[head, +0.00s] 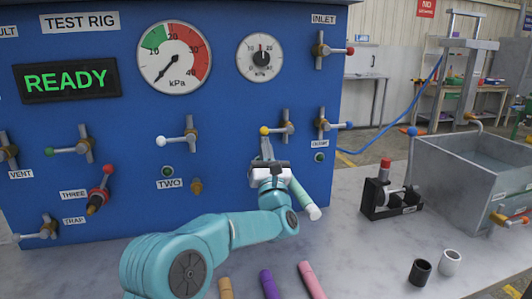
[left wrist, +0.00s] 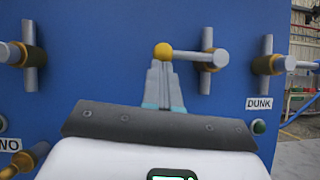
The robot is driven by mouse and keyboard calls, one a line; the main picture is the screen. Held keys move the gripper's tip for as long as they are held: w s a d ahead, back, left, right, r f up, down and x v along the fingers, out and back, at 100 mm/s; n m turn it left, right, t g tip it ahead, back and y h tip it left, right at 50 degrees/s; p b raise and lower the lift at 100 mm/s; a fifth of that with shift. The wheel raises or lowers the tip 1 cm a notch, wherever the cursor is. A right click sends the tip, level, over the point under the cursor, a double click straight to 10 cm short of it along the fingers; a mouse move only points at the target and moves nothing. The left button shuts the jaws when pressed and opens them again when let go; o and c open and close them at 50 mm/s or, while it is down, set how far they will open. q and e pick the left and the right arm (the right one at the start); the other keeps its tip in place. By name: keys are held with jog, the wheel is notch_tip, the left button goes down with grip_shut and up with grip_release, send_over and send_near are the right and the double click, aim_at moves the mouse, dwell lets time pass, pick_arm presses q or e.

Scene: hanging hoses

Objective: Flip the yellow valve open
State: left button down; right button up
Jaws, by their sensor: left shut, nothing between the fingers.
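The yellow valve has a yellow ball knob (head: 264,130) on a grey lever that points left from a brass hub on a vertical grey pipe (head: 286,122). The lever lies across the pipe. In the left wrist view the yellow knob (left wrist: 163,51) is at the upper middle. My left gripper (head: 266,145) is shut and empty, its fingers pointing up just below the knob; it also shows in the left wrist view (left wrist: 160,68). Its tips appear right under the knob; I cannot tell whether they touch. My right gripper is not in view.
A neighbouring valve with a blue knob (head: 349,152) is close on the right, and a white-knobbed valve (head: 161,141) is to the left. A black stand (head: 378,212) and a metal sink (head: 437,172) are at the right. Cylinders (head: 311,279) lie on the front bench.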

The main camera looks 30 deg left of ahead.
aim_at(262, 130)
pick_arm(q)
jog(key=m+h+b, duration=0.1)
jog(key=m, duration=0.1)
jog(key=r+m+t+h+b, duration=0.1)
jog(key=m, duration=0.1)
jog(key=r+m+t+h+b, duration=0.1)
jog(key=b, duration=0.1)
jog(key=shift+s+a+r+m+h, duration=0.1)
jog(key=shift+s+a+m+h, duration=0.2)
jog(key=shift+m, duration=0.1)
jog(key=m+h, duration=0.1)
jog(key=r+m+t+h, duration=0.1)
jog(key=m, duration=0.1)
jog(key=shift+r, duration=0.3)
jog(key=shift+r+m+h, duration=0.45)
jog(key=shift+m+h, duration=0.15)
jog(key=shift+m, duration=0.1)
jog(key=w+d+r+m+g+h+p, duration=0.3)
jog(key=r+m+h+p, duration=0.2)
jog(key=m+p, duration=0.6)
jog(key=shift+w+d+r+h+p, duration=0.15)
jog(key=shift+w+r+h+p, duration=0.35)
jog(key=shift+p, duration=1.7)
jog(key=shift+s+r, duration=0.1)
